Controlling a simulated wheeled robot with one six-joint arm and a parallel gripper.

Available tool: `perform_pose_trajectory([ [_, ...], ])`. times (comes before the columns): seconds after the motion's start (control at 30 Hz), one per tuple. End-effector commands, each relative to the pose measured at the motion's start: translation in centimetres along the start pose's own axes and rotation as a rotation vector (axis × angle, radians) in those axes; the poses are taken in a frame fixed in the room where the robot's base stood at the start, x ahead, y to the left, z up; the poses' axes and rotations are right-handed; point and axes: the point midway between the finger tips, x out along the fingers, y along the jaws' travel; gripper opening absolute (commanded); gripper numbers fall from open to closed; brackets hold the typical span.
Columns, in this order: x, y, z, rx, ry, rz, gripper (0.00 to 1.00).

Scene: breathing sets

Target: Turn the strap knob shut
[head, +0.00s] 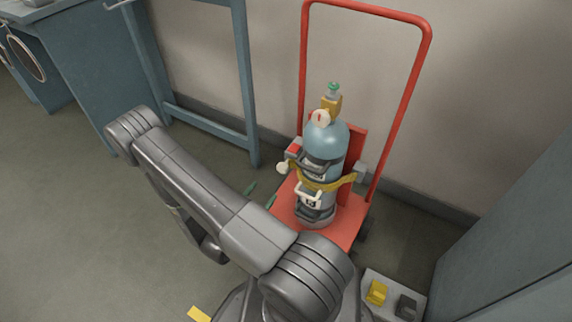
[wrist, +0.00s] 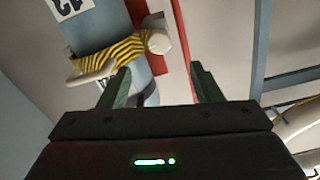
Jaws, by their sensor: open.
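A blue-grey cylinder (head: 327,143) stands upright on a red hand cart, with a yellow strap (head: 322,185) around it. The pale round strap knob (head: 283,168) is at the strap's left end. In the wrist view the knob (wrist: 159,42) lies beyond my fingertips, between their lines, beside the yellow-and-black strap (wrist: 118,52). My gripper (wrist: 160,72) is open and empty, its green fingers apart. In the head view the green fingertips of my gripper (head: 260,194) show left of the cart, short of the knob; the rest is hidden behind my arm.
The red cart (head: 424,75) has a tall handle frame against the wall. A pale handle (head: 308,194) sticks out from the cylinder below the strap. A blue bench frame (head: 246,80) stands behind left, and a grey cabinet (head: 520,235) at right.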

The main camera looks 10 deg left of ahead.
Motion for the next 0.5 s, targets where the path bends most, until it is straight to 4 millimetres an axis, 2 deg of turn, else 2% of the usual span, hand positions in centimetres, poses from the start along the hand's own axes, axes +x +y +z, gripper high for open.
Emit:
perform_pose_trajectory([
  [0.5,8.1,0.2,0.0,0.003,0.002,0.005,0.59],
])
